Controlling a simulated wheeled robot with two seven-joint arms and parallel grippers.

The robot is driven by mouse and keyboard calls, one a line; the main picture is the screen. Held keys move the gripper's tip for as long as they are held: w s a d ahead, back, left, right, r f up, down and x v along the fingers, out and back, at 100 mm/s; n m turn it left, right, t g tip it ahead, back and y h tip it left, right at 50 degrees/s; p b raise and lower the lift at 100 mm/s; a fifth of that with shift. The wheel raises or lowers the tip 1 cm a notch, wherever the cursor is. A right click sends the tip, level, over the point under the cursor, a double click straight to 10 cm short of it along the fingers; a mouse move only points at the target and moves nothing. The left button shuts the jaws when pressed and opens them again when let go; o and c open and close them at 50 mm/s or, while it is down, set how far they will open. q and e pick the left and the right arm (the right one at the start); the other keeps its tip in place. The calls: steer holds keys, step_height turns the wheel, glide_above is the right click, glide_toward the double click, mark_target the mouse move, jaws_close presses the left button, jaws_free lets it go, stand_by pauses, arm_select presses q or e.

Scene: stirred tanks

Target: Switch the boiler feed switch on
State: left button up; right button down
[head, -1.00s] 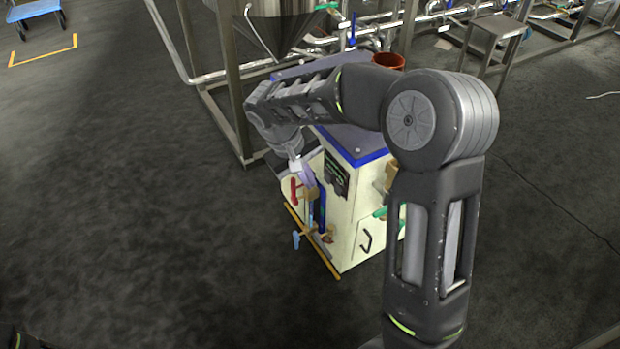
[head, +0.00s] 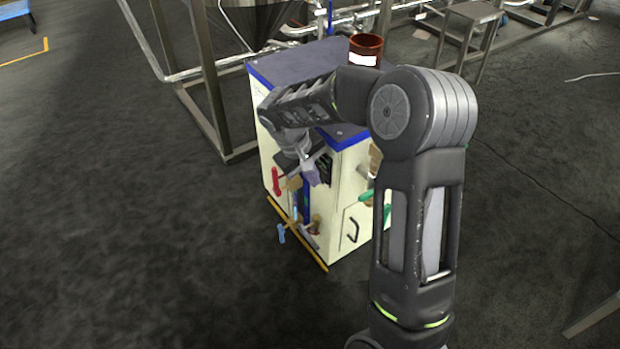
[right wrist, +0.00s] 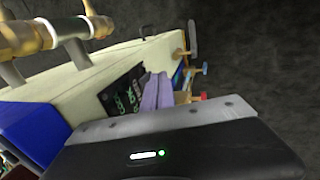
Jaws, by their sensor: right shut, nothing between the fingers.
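The boiler is a cream cabinet (head: 345,195) with blue trim and a grey-purple top. A black panel (head: 326,168) with green markings is on its front, partly hidden by my right gripper (head: 311,177). In the right wrist view the panel (right wrist: 122,93) lies just left of the shut, empty fingers (right wrist: 157,92). I cannot tell whether the fingers touch it. The feed switch cannot be made out separately, nor its position. My left gripper is not in view.
A red-handled valve (head: 276,181), a light-blue handle (head: 282,234) and green handles (head: 387,215) project from the cabinet. Brass fittings (right wrist: 45,35) show close in the wrist view. Floor is clear at left.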

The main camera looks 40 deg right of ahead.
steer(key=shift+d+f+h+b, duration=0.3)
steer(key=shift+h+b, duration=0.25)
steer(key=shift+h, duration=0.25)
